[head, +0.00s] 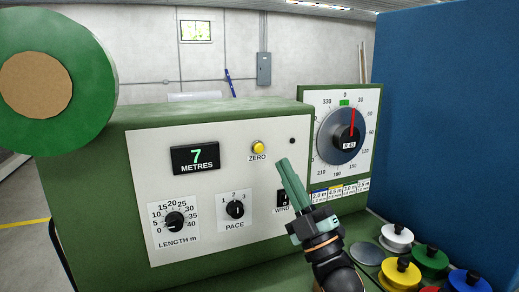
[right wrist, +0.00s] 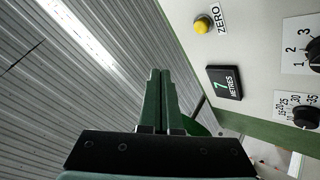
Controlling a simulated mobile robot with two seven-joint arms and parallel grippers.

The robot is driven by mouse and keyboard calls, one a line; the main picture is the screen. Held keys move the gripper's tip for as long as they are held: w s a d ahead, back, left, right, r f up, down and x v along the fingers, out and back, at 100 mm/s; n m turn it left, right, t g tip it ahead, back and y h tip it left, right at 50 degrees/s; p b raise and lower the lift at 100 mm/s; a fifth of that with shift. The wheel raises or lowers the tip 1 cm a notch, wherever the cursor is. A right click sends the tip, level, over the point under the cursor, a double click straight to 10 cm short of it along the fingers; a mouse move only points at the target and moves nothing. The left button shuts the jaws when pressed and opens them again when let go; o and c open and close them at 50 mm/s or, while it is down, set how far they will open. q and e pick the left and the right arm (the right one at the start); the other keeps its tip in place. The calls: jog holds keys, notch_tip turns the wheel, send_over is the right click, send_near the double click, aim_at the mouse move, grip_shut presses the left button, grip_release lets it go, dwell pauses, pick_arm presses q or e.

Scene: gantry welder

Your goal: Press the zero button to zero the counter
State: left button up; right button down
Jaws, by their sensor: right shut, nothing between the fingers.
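The yellow zero button (head: 258,148) stands on the white front panel, above the printed word ZERO. It also shows at the top of the right wrist view (right wrist: 202,26). The counter display (head: 195,158) reads 7 METRES in green and shows in the right wrist view (right wrist: 225,82) too. My right gripper (head: 282,162) is shut with nothing between its green fingers. In the head view its tips appear just right of and slightly below the button. In the right wrist view the fingertips (right wrist: 160,72) are apart from the button. My left gripper is not in view.
The panel also has a LENGTH knob (head: 174,222), a PACE knob (head: 235,209) and a WIND switch (head: 283,199), partly behind my gripper. A large dial (head: 341,135) stands to the right. Several coloured spools (head: 396,236) sit at lower right, before a blue wall (head: 450,110).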

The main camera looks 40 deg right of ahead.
jog(key=w+d, duration=0.2)
jog(key=w, duration=0.5)
jog(key=shift+w+d, duration=0.15)
jog(key=shift+w, duration=0.15)
jog(key=shift+w, duration=0.1)
dwell(1.7)
jog(key=shift+w+d, duration=0.15)
jog(key=shift+w, duration=0.15)
jog(key=shift+w+d, duration=0.15)
jog(key=shift+w, duration=0.3)
dwell(0.7)
jog(key=shift+s, duration=0.15)
jog(key=shift+s+a, duration=0.25)
jog(key=shift+s, duration=0.5)
jog(key=shift+s+a, duration=0.25)
jog(key=shift+s, duration=0.55)
jog(key=shift+s+a, duration=0.3)
jog(key=shift+s, duration=0.5)
jog(key=shift+s+a, duration=0.25)
jog(key=shift+s, duration=0.55)
